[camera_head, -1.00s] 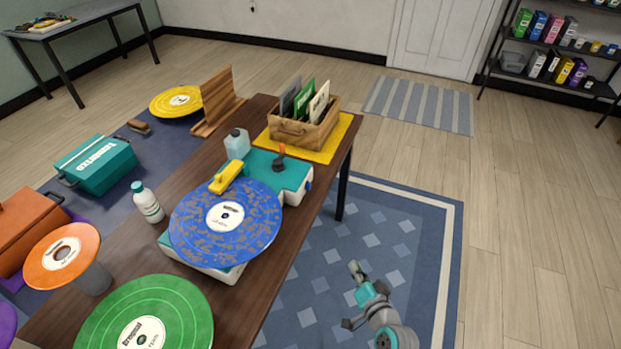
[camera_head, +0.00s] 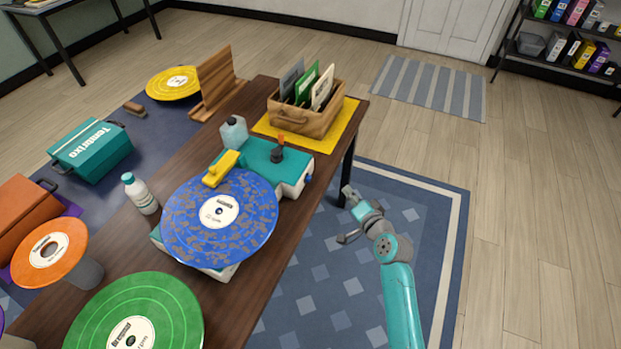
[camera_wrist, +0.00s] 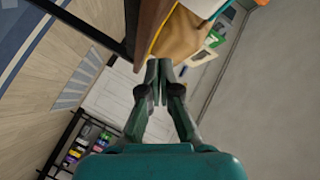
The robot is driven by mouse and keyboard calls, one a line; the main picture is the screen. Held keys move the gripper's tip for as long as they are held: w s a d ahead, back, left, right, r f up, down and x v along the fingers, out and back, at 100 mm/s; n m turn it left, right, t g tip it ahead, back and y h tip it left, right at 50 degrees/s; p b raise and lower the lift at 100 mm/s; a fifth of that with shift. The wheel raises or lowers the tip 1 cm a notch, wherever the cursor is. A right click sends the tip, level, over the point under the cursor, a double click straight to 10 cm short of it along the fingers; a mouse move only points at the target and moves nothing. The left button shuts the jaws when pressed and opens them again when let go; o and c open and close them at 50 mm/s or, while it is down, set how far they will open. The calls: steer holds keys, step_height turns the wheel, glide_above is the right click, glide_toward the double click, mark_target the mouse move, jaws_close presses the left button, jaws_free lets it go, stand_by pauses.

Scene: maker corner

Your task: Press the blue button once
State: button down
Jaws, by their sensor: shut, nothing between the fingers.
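A record player (camera_head: 296,181) with a teal top and white sides sits on the brown table, with a speckled blue record (camera_head: 250,222) on it. A small blue spot, which looks like the blue button (camera_head: 308,179), shows on its right end, facing the table's edge. My gripper (camera_head: 347,190) is beside the table's right edge, to the right of the button and apart from it. In the wrist view my gripper (camera_wrist: 158,66) has its fingers together and empty. The button cannot be made out in the wrist view.
A wooden crate of records (camera_head: 305,117) stands on a yellow mat (camera_head: 342,130) behind the player. A table leg (camera_head: 348,165) is close to my gripper. A white bottle (camera_head: 140,194) and a green record (camera_head: 160,310) are at left.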

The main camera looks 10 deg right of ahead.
mark_target(308, 179)
steer(key=shift+w+a, duration=0.85)
steer(key=shift+a, duration=0.35)
steer(key=shift+w+a, duration=0.9)
steer(key=shift+a, duration=0.3)
steer(key=shift+w+a, duration=0.85)
steer(key=shift+a, duration=0.35)
steer(key=shift+w+a, duration=0.1)
steer(key=shift+w+a, duration=0.1)
steer(key=shift+a, duration=0.1)
steer(key=shift+w+a, duration=0.35)
steer(key=shift+a, duration=0.1)
steer(key=shift+s+d, duration=0.6)
steer(key=shift+d, duration=0.15)
